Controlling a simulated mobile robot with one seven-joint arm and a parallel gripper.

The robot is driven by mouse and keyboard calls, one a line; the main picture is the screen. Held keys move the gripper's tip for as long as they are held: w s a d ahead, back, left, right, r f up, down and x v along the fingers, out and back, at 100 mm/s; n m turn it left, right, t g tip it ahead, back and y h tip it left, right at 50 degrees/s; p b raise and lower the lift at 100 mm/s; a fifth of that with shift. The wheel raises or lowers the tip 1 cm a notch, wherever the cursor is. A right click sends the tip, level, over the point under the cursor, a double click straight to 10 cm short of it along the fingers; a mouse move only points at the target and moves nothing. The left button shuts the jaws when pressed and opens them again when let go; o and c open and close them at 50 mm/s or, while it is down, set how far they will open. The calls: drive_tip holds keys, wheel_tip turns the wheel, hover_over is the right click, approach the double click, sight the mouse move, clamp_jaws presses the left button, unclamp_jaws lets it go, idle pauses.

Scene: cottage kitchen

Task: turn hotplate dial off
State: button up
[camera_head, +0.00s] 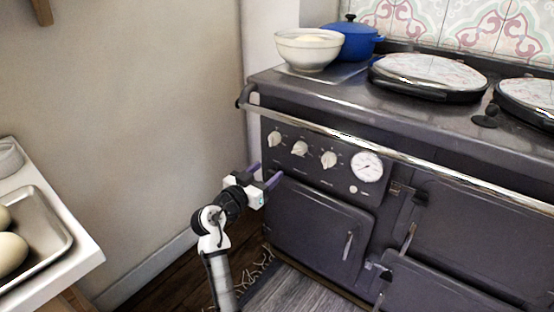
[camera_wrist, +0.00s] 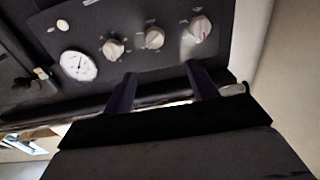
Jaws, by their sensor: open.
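Three white dials sit in a row on the dark range's front panel in the head view: a left dial (camera_head: 274,139), a middle dial (camera_head: 299,148) and a right dial (camera_head: 328,158). I cannot tell which one is the hotplate dial; their labels are too small to read. My gripper (camera_head: 264,173) is open and empty, in front of the panel just below the left dial. In the wrist view, the picture is turned over and the dials (camera_wrist: 200,27) (camera_wrist: 154,38) (camera_wrist: 113,49) lie beyond my open purple fingers (camera_wrist: 160,75). No finger visibly touches a dial.
A metal rail (camera_head: 400,152) runs along the range's front above the dials. A round gauge (camera_head: 367,166) is right of them. Oven doors (camera_head: 318,222) with handles lie below. A white bowl (camera_head: 308,50) and blue pot (camera_head: 352,41) stand on top. The wall is close on the left.

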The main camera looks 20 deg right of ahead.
sight(296, 152)
drive_tip(key=shift+g, duration=0.3)
drive_tip(key=x, duration=1.4)
drive_tip(key=shift+s+d+f, duration=0.1)
drive_tip(key=shift+s+d, duration=0.1)
drive_tip(key=shift+d, duration=0.15)
drive_tip(key=c, duration=1)
